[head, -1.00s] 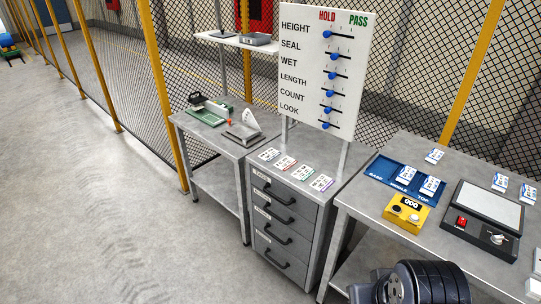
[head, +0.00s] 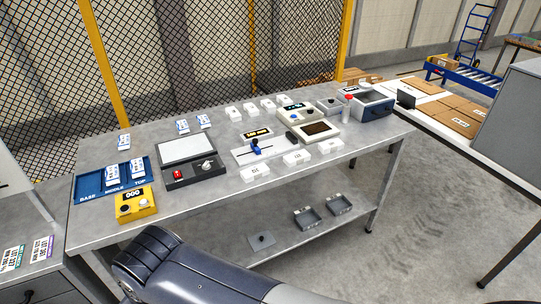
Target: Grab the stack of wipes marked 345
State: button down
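Several small white blocks that may be stacks of wipes lie on the grey workbench (head: 225,190). One row sits at the back, with a block at its left end (head: 233,113). Another row sits near the front edge, with blocks on the left (head: 255,172), in the middle (head: 297,158) and on the right (head: 330,146). Blue-and-white marked packs lie at the left, one behind the blue tray (head: 124,142) and two behind the light panel (head: 183,125). The marks are too small to read, so I cannot tell which is 345. My gripper is out of view; only my dark arm shows at the bottom.
The blue tray (head: 82,187), lettered BASE, MIDDLE, TOP, holds two packs. A yellow counter box (head: 136,204) reads 000. A light panel (head: 187,149), a blue-handled gauge (head: 262,149) and a blue-grey bin (head: 373,105) crowd the bench. Cartons (head: 450,120) lie on a table at right.

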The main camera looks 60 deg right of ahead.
aim_at(327, 147)
jog(key=z, duration=2.35)
